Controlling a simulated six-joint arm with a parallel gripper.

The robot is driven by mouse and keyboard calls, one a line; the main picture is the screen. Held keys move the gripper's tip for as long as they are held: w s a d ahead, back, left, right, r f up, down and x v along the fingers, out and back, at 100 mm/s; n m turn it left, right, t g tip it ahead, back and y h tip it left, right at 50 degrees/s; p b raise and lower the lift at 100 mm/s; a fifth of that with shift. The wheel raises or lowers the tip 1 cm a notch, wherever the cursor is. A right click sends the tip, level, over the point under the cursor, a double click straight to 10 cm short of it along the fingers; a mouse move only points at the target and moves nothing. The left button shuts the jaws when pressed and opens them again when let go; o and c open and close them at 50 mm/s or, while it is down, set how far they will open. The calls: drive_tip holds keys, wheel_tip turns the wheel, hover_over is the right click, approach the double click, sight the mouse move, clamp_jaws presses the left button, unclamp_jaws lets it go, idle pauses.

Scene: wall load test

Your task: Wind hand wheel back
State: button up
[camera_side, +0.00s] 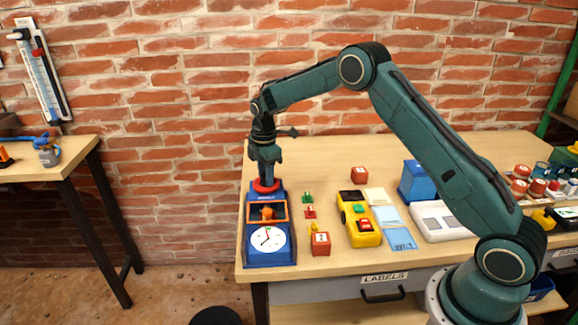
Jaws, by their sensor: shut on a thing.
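The red hand wheel (266,185) sits at the back of a blue device (257,259) near the table's left end. The device carries an orange-framed window (267,212) and a white round dial (266,239) with a pointer on its front face. My gripper (266,177) points down from above and is shut on the hand wheel. The fingertips are small in this view, and they hide part of the wheel.
Red blocks (320,243), a yellow device (358,219), blue cards (400,238) and a white box (440,221) stand to the right. A blue box (416,181) is behind them. A brick wall (180,120) closes off the back.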

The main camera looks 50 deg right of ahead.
drive_tip(key=n, duration=0.5)
drive_tip(key=shift+r+n, duration=0.1)
drive_tip(key=shift+n, duration=0.3)
drive_tip(key=n, duration=0.5)
drive_tip(key=o, duration=1)
wheel_tip(320, 180, up, 14)
drive_tip(key=shift+s+d+f, duration=0.1)
drive_tip(key=shift+f, duration=0.05)
idle(0.3)
